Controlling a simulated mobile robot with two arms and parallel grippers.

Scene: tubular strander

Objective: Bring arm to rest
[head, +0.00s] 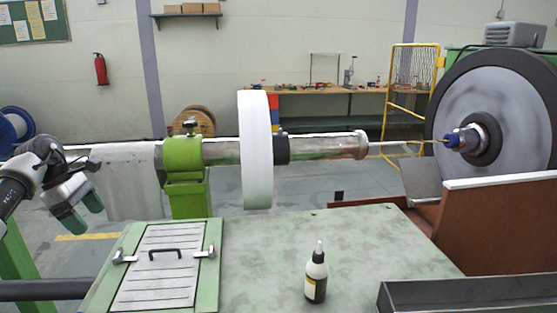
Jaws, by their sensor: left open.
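My left arm comes in from the left edge, with dark and white links. Its gripper (81,212) points down and right, with its two green-tipped fingers apart and nothing seen between them. It is left of the green clamp stand (187,190) and clear of the green table (340,245), in front of the grey part (125,180) of the machine's shaft line. My right arm and gripper are not in view.
A dark-and-white bottle (316,275) stands on the table, right of a hatch (160,266) with a black handle. A white disc (256,150) sits around the shaft (325,147). A large wheel (500,110) is at the right. Floor shows below the gripper.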

